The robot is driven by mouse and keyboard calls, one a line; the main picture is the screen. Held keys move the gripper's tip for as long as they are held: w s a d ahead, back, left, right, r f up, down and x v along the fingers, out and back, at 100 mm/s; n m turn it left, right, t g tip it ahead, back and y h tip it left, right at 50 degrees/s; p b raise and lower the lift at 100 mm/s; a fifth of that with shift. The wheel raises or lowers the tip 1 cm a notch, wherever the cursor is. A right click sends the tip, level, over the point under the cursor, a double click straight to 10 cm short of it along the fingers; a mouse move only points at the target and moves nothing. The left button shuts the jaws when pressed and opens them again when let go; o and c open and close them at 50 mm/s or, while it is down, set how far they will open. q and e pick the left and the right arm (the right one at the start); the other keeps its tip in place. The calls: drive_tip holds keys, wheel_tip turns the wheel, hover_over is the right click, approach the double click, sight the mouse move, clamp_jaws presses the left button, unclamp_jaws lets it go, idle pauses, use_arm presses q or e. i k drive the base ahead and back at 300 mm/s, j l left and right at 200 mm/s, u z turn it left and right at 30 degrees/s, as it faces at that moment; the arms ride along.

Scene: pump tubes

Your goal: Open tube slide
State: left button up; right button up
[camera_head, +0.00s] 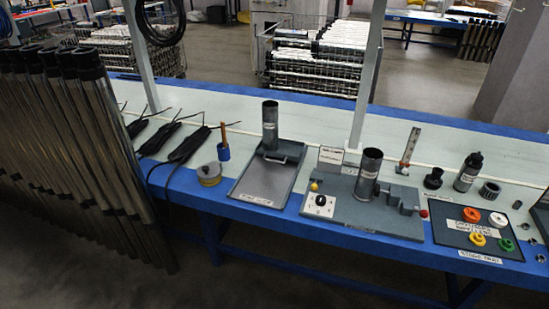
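Neither of my grippers shows in the head view. A row of long dark metal tubes (85,150) leans at the left, in front of the table. On the table (265,222), a flat grey tray-like plate (262,186) has a small handle (277,158) near its back, with a short upright tube (270,125) behind it. To its right, a grey fixture (385,217) holds another upright tube (368,173) and a white panel with a black knob (319,205). I cannot tell which part is the tube slide, or whether it is open.
A board with coloured rings (478,231), a black bottle (467,172) and small fittings sit at the right. A post (367,75) rises behind the fixture.

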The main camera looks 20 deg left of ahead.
sight(290, 150)
drive_tip(key=i+j+z, duration=0.15)
drive_tip(key=j+z, duration=0.2)
drive_tip(key=j, duration=0.35)
drive_tip(key=i+j+z, duration=0.1)
drive_tip(key=j+z, duration=0.25)
drive_tip(key=j, duration=0.4)
drive_tip(key=j+z, duration=0.35)
drive_tip(key=j, duration=0.4)
